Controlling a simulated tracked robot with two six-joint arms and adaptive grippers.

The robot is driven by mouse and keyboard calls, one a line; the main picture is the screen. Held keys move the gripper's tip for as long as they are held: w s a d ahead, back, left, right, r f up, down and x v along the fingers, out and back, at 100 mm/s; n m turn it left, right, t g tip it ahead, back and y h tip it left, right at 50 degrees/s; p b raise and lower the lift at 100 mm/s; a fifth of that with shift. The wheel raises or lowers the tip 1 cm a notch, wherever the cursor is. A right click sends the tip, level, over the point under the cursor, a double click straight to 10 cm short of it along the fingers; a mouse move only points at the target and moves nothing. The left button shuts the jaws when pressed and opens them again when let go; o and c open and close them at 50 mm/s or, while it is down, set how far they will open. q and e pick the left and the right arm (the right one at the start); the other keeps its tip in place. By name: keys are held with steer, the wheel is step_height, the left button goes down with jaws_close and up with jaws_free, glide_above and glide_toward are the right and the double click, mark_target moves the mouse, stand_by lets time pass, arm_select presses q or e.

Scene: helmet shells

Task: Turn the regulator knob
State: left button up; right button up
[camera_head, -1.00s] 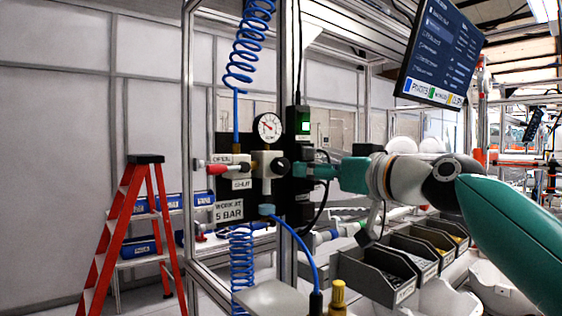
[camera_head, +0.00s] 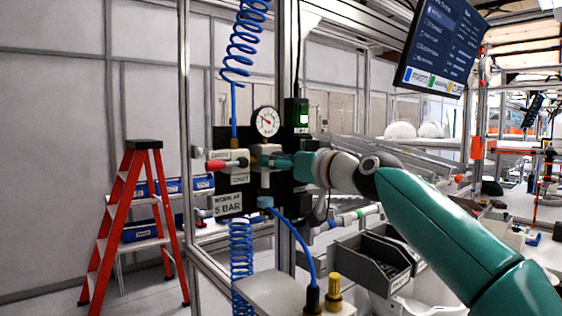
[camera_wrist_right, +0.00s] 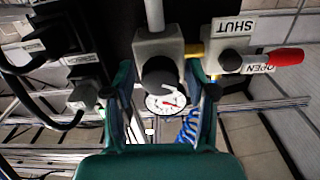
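The regulator (camera_head: 265,178) is a pale grey block on a black panel, below a round white gauge (camera_head: 265,121). Its black knob (camera_wrist_right: 160,76) shows in the right wrist view, and my gripper hides it in the head view. My right gripper (camera_head: 272,160) comes in from the right at the regulator. In the right wrist view its two fingers (camera_wrist_right: 161,92) are apart, one on each side of the knob, with visible gaps. The gauge also shows there (camera_wrist_right: 166,103), with its needle on the dial. My left gripper is not in view.
A valve with a red lever (camera_head: 217,165) sits just left of the regulator, by the OPEN and SHUT labels. Blue coiled hoses (camera_head: 241,262) run above and below. Grey bins (camera_head: 372,262) stand lower right.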

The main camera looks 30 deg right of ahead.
steer(key=c, duration=0.8)
steer(key=shift+a, duration=0.1)
steer(key=shift+c, duration=0.5)
